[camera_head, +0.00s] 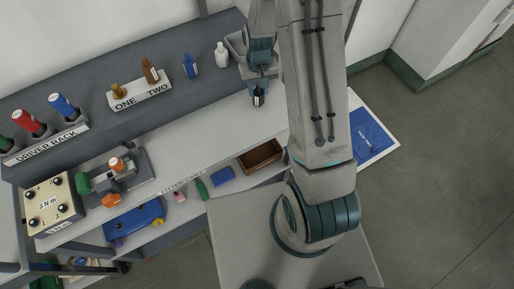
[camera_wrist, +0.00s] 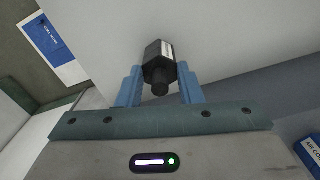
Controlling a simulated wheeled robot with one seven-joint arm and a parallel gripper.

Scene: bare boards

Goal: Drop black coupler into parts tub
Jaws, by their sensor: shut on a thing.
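The black coupler (camera_wrist: 158,52) is a dark faceted piece with a white label and a narrower round end. In the wrist view it sits between the two blue fingers of my gripper (camera_wrist: 160,86), which is shut on it. In the head view my gripper (camera_head: 259,84) points down over the light bench top, with the coupler (camera_head: 258,98) at its tips. A grey open tub (camera_head: 234,42) stands on the back ledge, partly hidden by my arm. A brown open box (camera_head: 261,157) sits on the lower shelf. No readable label shows which is the parts tub.
Bottles, one blue (camera_head: 191,66) and one white (camera_head: 222,55), stand near the grey tub. A ONE/TWO stand (camera_head: 140,95), a driver rack (camera_head: 47,145) and a torque box (camera_head: 51,205) are to the left. The bench top (camera_head: 215,135) is clear in the middle.

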